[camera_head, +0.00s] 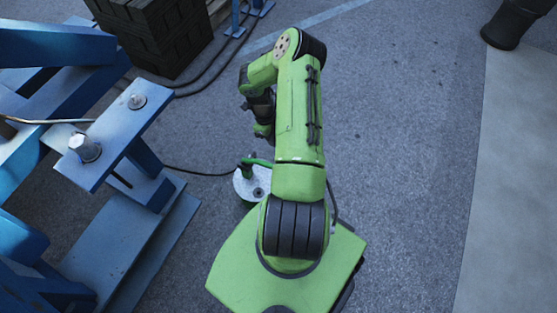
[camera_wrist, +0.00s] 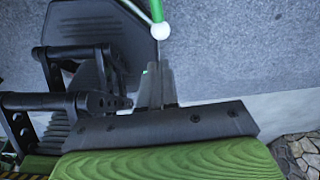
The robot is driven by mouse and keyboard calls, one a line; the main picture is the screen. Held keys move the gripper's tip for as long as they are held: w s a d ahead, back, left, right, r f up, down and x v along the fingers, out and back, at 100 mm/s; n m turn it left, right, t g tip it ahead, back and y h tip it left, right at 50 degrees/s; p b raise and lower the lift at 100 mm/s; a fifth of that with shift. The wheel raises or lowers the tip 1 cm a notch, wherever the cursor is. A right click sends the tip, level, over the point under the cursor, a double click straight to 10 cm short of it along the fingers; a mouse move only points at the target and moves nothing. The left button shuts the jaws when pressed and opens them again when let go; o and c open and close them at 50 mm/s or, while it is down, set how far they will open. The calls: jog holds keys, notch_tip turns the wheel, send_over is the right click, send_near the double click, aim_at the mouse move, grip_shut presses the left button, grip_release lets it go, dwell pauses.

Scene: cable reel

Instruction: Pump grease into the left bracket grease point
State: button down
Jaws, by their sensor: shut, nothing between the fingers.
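My gripper shows in the wrist view (camera_wrist: 156,72) with its fingers together and nothing between them. Just beyond the fingertips is a white ball on the end of a green lever (camera_wrist: 155,9); I cannot tell whether they touch. In the head view, a round pot with a pale lid (camera_head: 250,183) and a green handle, likely the grease pump, stands on the floor left of my arm. My gripper cannot be made out clearly there. A blue bracket (camera_head: 112,138) at the left carries a metal fitting (camera_head: 84,147) and a bolt (camera_head: 137,101). I cannot tell which is the grease point.
Blue steel framework (camera_head: 50,45) fills the left side. A dark stack of blocks (camera_head: 155,30) stands at the back, with cables along the floor. A black object (camera_head: 508,25) stands at the top right. The grey floor right of my arm is clear.

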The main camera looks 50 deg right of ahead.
jog(key=shift+s+f, duration=0.1)
jog(key=s+f+b, duration=0.1)
jog(key=f, duration=0.3)
jog(key=f+b, duration=0.2)
jog(key=f, duration=0.3)
jog(key=s+f+b, duration=0.1)
jog(key=f+b, duration=0.1)
jog(key=f, duration=0.2)
jog(key=shift+s+f, duration=0.35)
jog(key=shift+s, duration=0.1)
